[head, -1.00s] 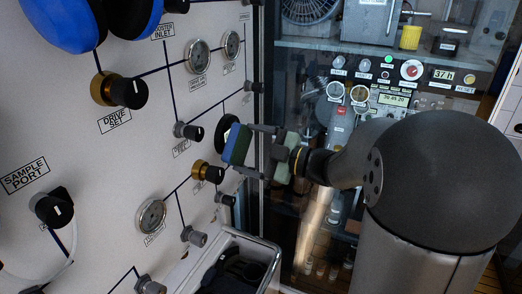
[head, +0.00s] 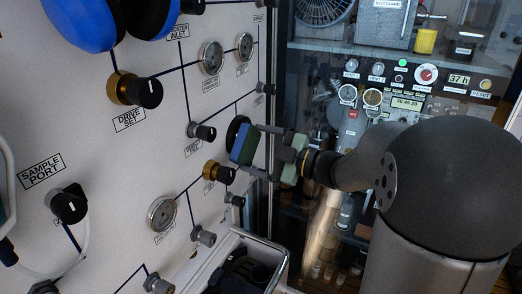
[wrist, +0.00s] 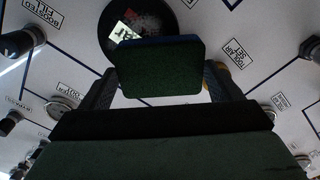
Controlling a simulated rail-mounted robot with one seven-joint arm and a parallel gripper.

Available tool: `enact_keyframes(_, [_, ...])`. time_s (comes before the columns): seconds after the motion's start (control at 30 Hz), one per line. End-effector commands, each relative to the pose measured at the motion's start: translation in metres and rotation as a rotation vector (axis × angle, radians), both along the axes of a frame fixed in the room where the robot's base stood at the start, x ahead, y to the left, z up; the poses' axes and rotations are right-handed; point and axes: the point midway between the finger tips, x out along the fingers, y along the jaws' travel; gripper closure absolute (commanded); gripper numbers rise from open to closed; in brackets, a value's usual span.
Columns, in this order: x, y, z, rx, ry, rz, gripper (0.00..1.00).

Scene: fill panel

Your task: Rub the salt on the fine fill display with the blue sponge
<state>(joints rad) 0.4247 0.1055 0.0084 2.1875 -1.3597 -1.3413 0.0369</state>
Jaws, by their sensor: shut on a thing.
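My gripper (head: 264,152) is shut on the sponge (head: 242,146), which has a blue face toward the panel and a dark green back. The fine fill display looks to be the dark round dial (head: 236,127) on the panel, partly hidden behind the sponge. In the wrist view the sponge (wrist: 160,70) sits between the two fingers and covers the lower part of the dial (wrist: 150,18). Pale and reddish specks, perhaps the salt, and a lit pale patch show on the dial's uncovered part. I cannot tell whether the sponge touches the dial.
The white panel (head: 85,150) carries knobs and gauges close around the dial, including a brass-based knob (head: 216,172) just below. A metal-rimmed bin (head: 240,240) stands below my gripper. A glass-fronted cabinet is behind my arm.

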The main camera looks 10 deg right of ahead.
Motion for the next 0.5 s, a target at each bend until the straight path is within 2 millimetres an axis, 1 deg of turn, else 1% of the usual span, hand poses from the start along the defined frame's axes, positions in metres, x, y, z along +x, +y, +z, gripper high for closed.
enact_keyframes(0.5, [0.0071,0.0082,0.0002,0.001,0.000,0.001,0.33])
